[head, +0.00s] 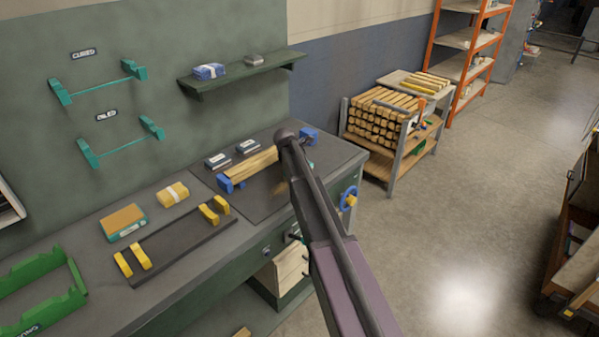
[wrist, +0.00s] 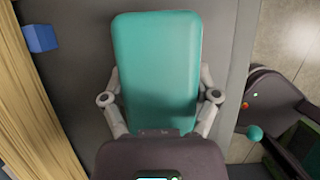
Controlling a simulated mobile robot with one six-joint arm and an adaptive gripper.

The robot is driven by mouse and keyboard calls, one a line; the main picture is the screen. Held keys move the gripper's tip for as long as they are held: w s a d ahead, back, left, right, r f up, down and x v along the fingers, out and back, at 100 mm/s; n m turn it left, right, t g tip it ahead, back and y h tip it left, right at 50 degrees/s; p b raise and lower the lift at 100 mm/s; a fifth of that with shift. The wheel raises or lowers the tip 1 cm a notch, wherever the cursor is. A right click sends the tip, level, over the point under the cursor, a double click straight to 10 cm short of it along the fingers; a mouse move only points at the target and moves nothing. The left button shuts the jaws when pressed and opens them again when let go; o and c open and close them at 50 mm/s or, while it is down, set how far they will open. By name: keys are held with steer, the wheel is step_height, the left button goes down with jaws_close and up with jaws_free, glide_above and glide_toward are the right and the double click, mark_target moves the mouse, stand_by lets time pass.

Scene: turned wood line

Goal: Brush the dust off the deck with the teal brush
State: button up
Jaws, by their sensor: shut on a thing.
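The teal brush (wrist: 157,70) fills the middle of the wrist view, seen from its back. My gripper (wrist: 160,97) is shut on it, one finger on each side. The bristles are hidden below. A small brownish patch (head: 279,188), perhaps dust, shows on the deck left of my arm. I cannot tell whether the brush touches the deck.
A wooden piece (head: 253,163) lies across blue supports (head: 225,184) behind the deck's clear area. A black tray with yellow holders (head: 180,243), a teal-sided block (head: 123,224) and a green rack (head: 45,296) stand left. A blue handwheel (head: 348,198) sticks out at the bench front.

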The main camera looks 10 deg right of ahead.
mark_target(271, 195)
steer(key=shift+s+a, duration=0.1)
steer(key=shift+s+a+f, duration=0.1)
steer(key=shift+s+a, duration=0.45)
steer(key=shift+a, duration=0.25)
steer(key=shift+s+a, duration=0.55)
steer(key=shift+a, duration=0.2)
steer(key=shift+s+a, duration=0.1)
steer(key=shift+s+a, duration=0.45)
steer(key=shift+a, duration=0.3)
steer(key=shift+s+a, duration=0.45)
steer(key=shift+a, duration=0.3)
steer(key=shift+s+a, duration=0.6)
steer(key=shift+a, duration=0.2)
steer(key=shift+s+a, duration=0.55)
steer(key=shift+a, duration=0.2)
steer(key=shift+s+a, duration=0.5)
steer(key=shift+a, duration=0.3)
steer(key=shift+s+a, duration=0.5)
steer(key=shift+a, duration=0.3)
